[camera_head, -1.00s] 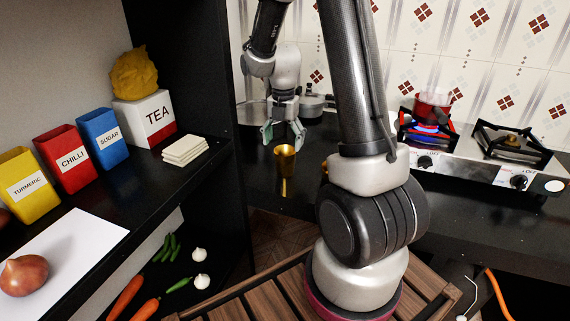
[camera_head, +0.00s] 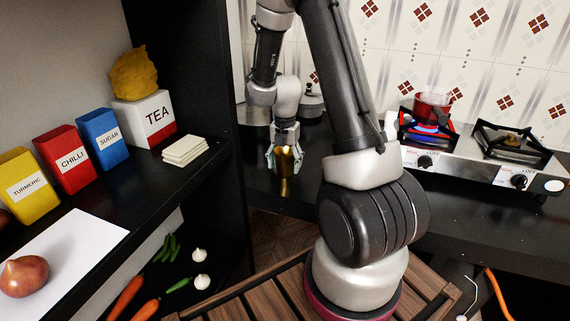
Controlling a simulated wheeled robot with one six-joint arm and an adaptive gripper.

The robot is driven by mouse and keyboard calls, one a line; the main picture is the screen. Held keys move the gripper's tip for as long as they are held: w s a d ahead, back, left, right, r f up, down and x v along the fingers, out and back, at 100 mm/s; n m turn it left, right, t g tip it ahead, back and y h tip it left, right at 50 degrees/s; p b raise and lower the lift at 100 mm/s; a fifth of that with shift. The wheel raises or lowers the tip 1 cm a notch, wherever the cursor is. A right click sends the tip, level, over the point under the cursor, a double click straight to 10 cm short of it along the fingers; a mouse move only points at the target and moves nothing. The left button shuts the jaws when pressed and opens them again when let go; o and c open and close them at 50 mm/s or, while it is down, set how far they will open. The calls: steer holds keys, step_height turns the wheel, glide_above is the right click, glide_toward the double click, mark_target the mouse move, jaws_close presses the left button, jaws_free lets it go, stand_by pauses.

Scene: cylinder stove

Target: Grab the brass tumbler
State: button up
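The brass tumbler (camera_head: 286,164) stands upright on the black counter, left of my arm's base. My gripper (camera_head: 284,157) is down at the tumbler, with a finger showing at each side of its upper part. The fingers look spread around the tumbler's width. I cannot tell from this view whether they touch it. The tumbler's rim is partly hidden by the gripper.
A steel pot (camera_head: 310,104) stands behind my gripper at the back of the counter. A gas stove (camera_head: 463,158) with a red pot (camera_head: 432,109) over a lit burner is at right. The dark shelf wall (camera_head: 190,80) is close on the left.

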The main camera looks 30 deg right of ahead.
steer(key=c, duration=0.5)
